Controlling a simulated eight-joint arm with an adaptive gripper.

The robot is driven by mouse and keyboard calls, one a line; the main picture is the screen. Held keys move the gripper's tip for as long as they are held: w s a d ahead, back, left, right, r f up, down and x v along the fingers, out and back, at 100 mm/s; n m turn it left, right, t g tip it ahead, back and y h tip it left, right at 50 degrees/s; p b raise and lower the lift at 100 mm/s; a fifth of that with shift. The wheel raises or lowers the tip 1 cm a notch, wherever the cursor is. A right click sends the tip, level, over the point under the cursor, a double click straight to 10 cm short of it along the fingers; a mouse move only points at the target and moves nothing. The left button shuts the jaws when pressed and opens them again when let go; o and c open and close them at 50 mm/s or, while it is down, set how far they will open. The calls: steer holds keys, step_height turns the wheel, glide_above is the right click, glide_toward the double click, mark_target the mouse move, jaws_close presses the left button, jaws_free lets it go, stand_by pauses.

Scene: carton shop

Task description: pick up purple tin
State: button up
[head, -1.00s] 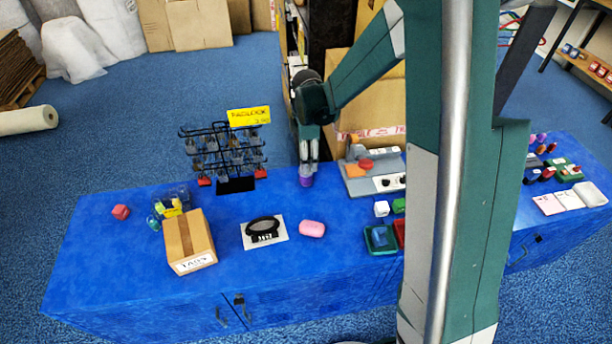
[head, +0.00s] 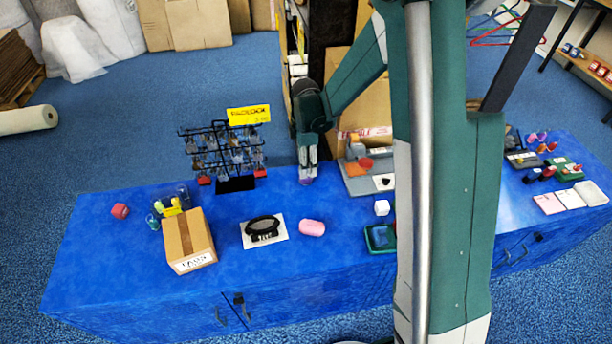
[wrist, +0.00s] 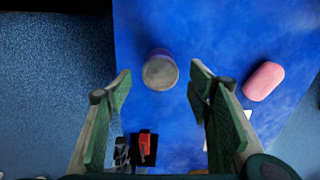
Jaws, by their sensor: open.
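The purple tin (wrist: 159,72) stands on the blue counter, its round grey top and purple side showing between and just past my fingertips in the wrist view. In the head view only a small purple bit of the tin (head: 306,181) shows below my fingers. My gripper (head: 308,172) points down at the tin from above, near the counter's far edge. In the wrist view my gripper (wrist: 160,80) is open, with one green finger left and one right of the tin, a gap on both sides. Nothing is held.
A black rack (head: 222,155) of hanging items stands left of my gripper, and a grey device (head: 365,177) stands close on its right. A pink rounded block (head: 312,228), a black oval item on a white card (head: 263,231) and a carton (head: 189,241) lie nearer the front.

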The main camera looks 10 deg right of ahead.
steer(key=shift+f, duration=0.1)
steer(key=shift+f+b, duration=0.75)
steer(key=shift+f, duration=1.8)
steer(key=c, duration=1)
